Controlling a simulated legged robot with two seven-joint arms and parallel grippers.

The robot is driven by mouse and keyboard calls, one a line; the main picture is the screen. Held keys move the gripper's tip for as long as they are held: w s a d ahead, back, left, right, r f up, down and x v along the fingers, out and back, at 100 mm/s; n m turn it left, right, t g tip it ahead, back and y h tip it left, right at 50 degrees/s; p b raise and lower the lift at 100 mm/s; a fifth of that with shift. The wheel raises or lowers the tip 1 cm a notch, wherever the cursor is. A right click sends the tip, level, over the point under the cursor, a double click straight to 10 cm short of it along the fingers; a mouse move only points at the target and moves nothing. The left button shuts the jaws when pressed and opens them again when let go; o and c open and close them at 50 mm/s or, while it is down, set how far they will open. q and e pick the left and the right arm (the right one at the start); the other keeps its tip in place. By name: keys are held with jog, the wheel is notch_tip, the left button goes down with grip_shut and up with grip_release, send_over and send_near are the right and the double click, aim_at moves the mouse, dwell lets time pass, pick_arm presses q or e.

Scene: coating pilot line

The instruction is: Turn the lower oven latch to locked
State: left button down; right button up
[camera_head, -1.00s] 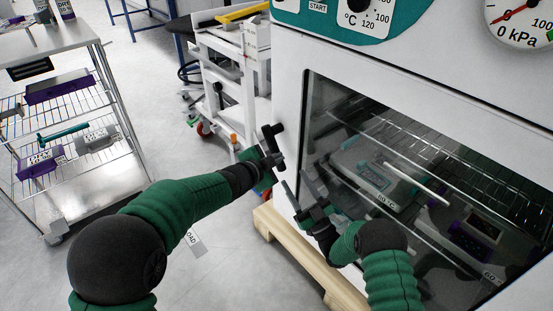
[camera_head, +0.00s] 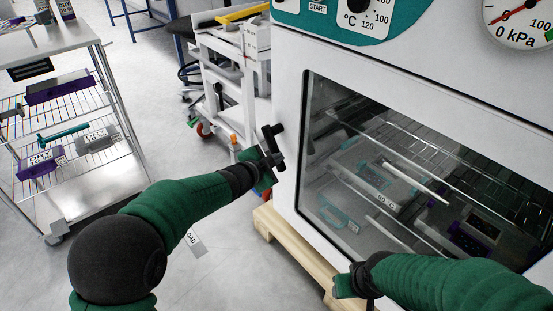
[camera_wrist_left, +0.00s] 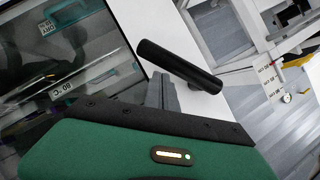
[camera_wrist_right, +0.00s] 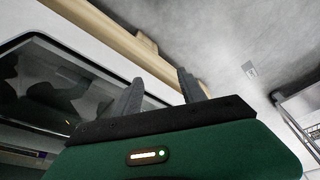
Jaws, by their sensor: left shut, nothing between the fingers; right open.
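The lower oven latch (camera_head: 272,131) is a short black bar handle on the left edge of the white oven front, beside the glass door. In the left wrist view the latch (camera_wrist_left: 180,67) lies slanted just beyond the fingertips. My left gripper (camera_head: 270,158) is shut and empty, right at the latch and partly overlapping it in the head view. I cannot tell whether its fingers (camera_wrist_left: 162,88) touch the bar. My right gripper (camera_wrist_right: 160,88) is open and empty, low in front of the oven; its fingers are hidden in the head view.
The oven's glass window (camera_head: 400,150) shows wire racks and trays inside. A wooden pallet (camera_head: 290,250) lies under the oven. A wire shelf cart (camera_head: 75,190) stands at left and a white cart (camera_head: 232,60) behind. Floor between them is clear.

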pick_arm(q)
jog(key=shift+w+f, duration=0.1)
jog(key=shift+f, duration=0.1)
pick_arm(e)
jog(key=shift+s+r+g, duration=0.15)
jog(key=shift+s+g, duration=0.15)
jog(key=shift+s, duration=0.65)
